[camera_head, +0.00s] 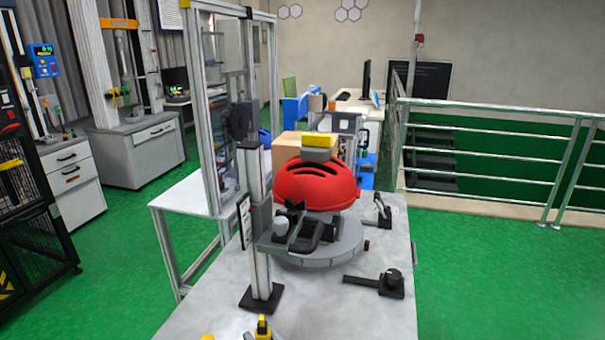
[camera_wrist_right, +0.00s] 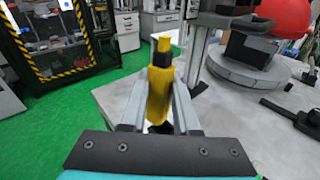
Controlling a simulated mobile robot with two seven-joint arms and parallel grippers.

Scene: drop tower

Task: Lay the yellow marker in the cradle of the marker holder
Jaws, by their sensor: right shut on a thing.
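The yellow marker (camera_wrist_right: 158,96) stands between the fingers of my right gripper (camera_wrist_right: 157,115), which is shut on it. In the head view only the marker's top (camera_head: 263,326) shows at the bottom edge; most of my right gripper is cut off there. My left gripper is not in view.
The red helmet (camera_head: 312,187) sits above a round grey base (camera_head: 320,252). A metal post (camera_head: 257,190) rises left of it. A black bar with a knob (camera_head: 388,284) lies at right on the grey table (camera_head: 340,315). The front table surface is mostly clear.

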